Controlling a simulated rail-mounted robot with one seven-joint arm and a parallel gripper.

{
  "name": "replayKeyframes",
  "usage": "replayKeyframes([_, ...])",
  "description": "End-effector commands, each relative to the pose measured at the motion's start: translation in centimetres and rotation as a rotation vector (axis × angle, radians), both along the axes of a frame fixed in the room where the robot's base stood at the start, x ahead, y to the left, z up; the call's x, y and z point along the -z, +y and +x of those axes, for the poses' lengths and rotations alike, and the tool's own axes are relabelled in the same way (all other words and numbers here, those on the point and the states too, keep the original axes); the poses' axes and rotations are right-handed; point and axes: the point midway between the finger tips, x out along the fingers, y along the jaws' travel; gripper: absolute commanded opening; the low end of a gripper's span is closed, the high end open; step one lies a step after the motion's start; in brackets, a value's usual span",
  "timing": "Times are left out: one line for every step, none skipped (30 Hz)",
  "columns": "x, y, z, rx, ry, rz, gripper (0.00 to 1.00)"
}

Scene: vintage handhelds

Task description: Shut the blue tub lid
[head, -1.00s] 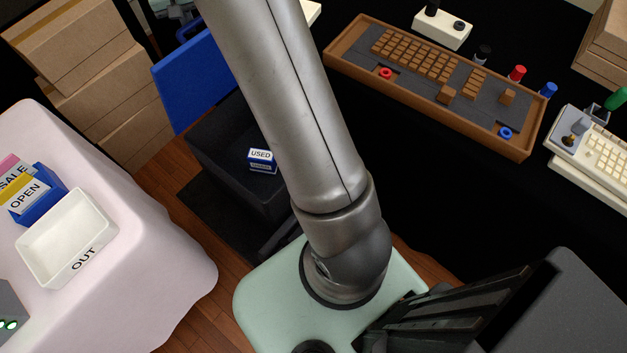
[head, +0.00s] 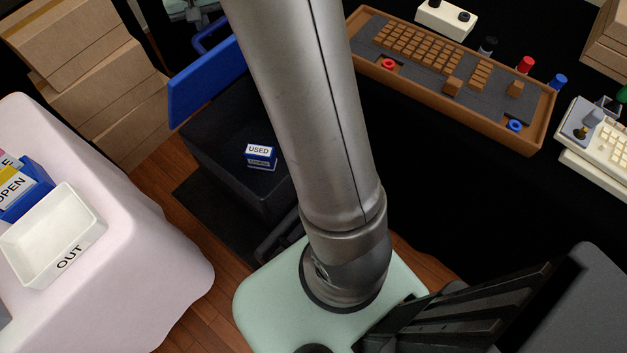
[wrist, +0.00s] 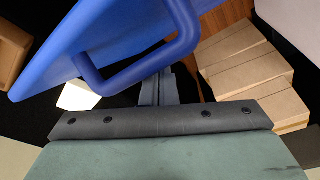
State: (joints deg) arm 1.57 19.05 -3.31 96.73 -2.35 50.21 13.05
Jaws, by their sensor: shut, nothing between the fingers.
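The blue lid (head: 208,85) stands raised and tilted at the back-left edge of the black tub (head: 195,150), which is open. A blue handle loop (head: 212,36) shows behind the lid's upper edge. In the wrist view the lid (wrist: 115,30) fills the upper left, and its handle (wrist: 140,70) curves across close to my gripper (wrist: 160,78). My gripper's fingers are shut with nothing between them. The fingertips are beside the handle and partly behind it; I cannot tell whether they touch.
A small blue-and-white box marked USED (head: 261,156) lies inside the tub. Cardboard boxes (head: 95,100) are stacked to the left. A pale cloth-covered table (head: 150,250) holds a white OUT tray (head: 88,222). A wooden-cased keyboard (head: 430,103) lies on the black table at right.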

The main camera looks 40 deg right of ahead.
Motion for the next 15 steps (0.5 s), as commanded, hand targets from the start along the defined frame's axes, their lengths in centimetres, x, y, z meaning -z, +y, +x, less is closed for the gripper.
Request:
replayKeyframes([0.7,-0.2,-0.7,0.002,-0.001,0.0,0.0])
replayKeyframes([0.9,-0.3,-1.1,0.002,0.0,0.0,0.0])
replayKeyframes([1.1,-0.4,-1.5,0.001,-0.001,0.0,0.0])
replayKeyframes([1.2,-0.5,-1.9,0.001,-0.001,0.0,0.0])
replayKeyframes([1.4,-0.6,-2.2,0.001,0.0,0.0,0.0])
replayKeyframes([1.5,-0.7,-2.6,0.0,-0.001,0.0,0.0])
replayKeyframes([1.5,-0.7,-2.9,0.0,0.0,0.0,0.0])
replayKeyframes([1.7,-0.8,-3.2,0.0,0.0,0.0,0.0])
replayKeyframes([1.7,-0.8,-3.5,0.0,0.001,0.0,0.0])
replayKeyframes([1.7,-0.9,-3.6,0.0,0.0,0.0,0.0])
replayKeyframes([1.7,-0.9,-3.7,0.0,0.0,0.0,0.0])
replayKeyframes([1.7,-0.9,-3.8,0.0,0.0,0.0,0.0])
replayKeyframes([1.7,-0.9,-3.8,0.0,0.0,0.0,0.0])
replayKeyframes([1.7,-0.9,-3.8,0.0,0.0,0.0,0.0])
replayKeyframes([1.6,-0.9,-3.8,0.0,0.001,0.0,0.0])
